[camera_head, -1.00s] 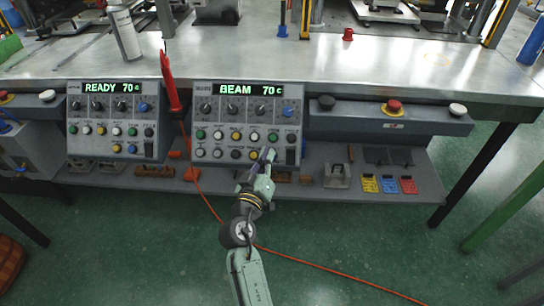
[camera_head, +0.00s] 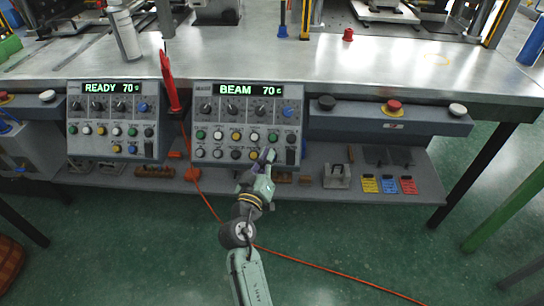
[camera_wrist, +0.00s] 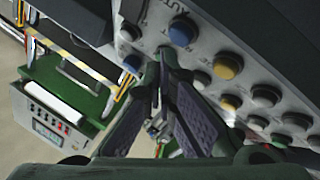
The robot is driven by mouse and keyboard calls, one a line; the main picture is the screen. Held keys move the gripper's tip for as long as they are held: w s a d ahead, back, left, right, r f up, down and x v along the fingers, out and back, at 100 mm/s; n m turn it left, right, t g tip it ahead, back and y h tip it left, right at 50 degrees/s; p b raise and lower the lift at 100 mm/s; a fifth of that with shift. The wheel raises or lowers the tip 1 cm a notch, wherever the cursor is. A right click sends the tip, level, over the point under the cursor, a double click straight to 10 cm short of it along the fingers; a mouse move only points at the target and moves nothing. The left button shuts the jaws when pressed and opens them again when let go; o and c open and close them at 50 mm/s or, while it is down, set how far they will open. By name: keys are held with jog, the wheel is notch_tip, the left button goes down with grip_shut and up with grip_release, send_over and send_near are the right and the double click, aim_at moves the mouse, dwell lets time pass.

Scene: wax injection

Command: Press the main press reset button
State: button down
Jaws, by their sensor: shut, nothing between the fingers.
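My gripper (camera_head: 268,156) is in front of the lower right of the right control panel (camera_head: 195,119), whose display reads BEAM 70. In the wrist view its fingers (camera_wrist: 164,57) meet at the tips, shut with nothing between them. The tips overlap the button row holding white, yellow and green buttons; whether they touch is unclear. A blue button (camera_wrist: 183,31) in the outer row is just beside the tips, with a yellow button (camera_wrist: 228,66) farther along. A green button (camera_head: 273,137) shows just above my gripper in the head view. I cannot read which button is labelled reset.
A similar left panel (camera_head: 74,119) reads READY 70. A red mushroom button (camera_head: 393,106) sits on the bench front (camera_head: 430,123) at right. A red probe (camera_head: 170,82) stands between the panels. The shelf below holds small tools and coloured tags (camera_head: 389,185). An orange cable (camera_head: 330,268) crosses the floor.

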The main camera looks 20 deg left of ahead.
jog(key=shift+f, duration=0.15)
jog(key=shift+w+a+f+b, duration=0.1)
jog(key=shift+w+b, duration=0.2)
jog(key=shift+b, duration=0.1)
jog(key=shift+w+a+f+b, duration=0.1)
jog(key=shift+w+f+b, duration=0.2)
jog(key=shift+b, duration=0.1)
dwell(0.5)
jog(key=shift+s+r, duration=0.1)
jog(key=shift+s+d+r, duration=0.25)
jog(key=shift+s+r, duration=0.2)
jog(key=shift+s, duration=0.1)
jog(key=shift+r+p, duration=0.1)
jog(key=shift+p, duration=0.2)
jog(key=s+r, duration=0.1)
jog(key=s, duration=0.1)
jog(key=s+d+r+p, duration=0.1)
jog(key=r, duration=0.1)
jog(key=shift+s, duration=0.35)
dwell(0.5)
